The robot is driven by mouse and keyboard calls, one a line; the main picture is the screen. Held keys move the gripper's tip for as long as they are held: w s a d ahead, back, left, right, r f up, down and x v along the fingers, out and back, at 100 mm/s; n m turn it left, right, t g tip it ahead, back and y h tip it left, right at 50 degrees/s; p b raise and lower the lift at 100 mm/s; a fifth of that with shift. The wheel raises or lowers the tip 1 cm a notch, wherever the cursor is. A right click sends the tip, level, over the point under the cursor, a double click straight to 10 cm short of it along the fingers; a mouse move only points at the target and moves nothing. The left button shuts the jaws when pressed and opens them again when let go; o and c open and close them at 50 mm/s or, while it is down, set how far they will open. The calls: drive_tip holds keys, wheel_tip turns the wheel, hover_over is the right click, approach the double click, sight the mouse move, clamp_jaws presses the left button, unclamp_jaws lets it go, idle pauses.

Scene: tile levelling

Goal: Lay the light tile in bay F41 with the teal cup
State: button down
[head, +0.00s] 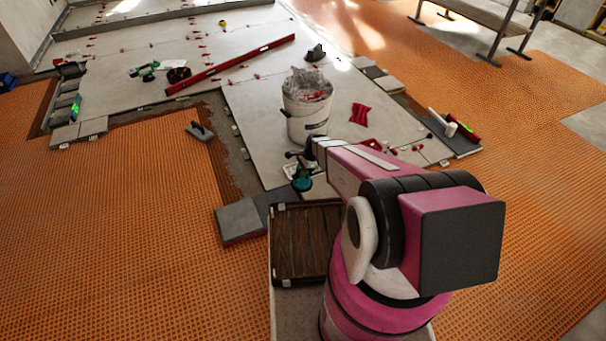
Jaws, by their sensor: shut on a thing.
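My gripper (304,160) is in the middle of the head view, at the end of my pink arm. It is small and partly hidden by my wrist. It appears shut on the teal cup (302,184), which is low over the edge of the laid floor. A small pale patch shows beside the cup; I cannot tell whether it is the light tile or whether the cup touches it. No label reading F41 is legible, so I cannot tell which bay is which.
A white bucket (307,112) stands just beyond my gripper. Grey tiles (240,222) lie left of it, and a trowel (200,131) lies farther left. A long red level (232,65) lies on the pale floor. A brown slatted tray (277,244) is near me. Orange matting surrounds the floor.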

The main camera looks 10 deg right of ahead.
drive_tip(key=shift+r, duration=2.6)
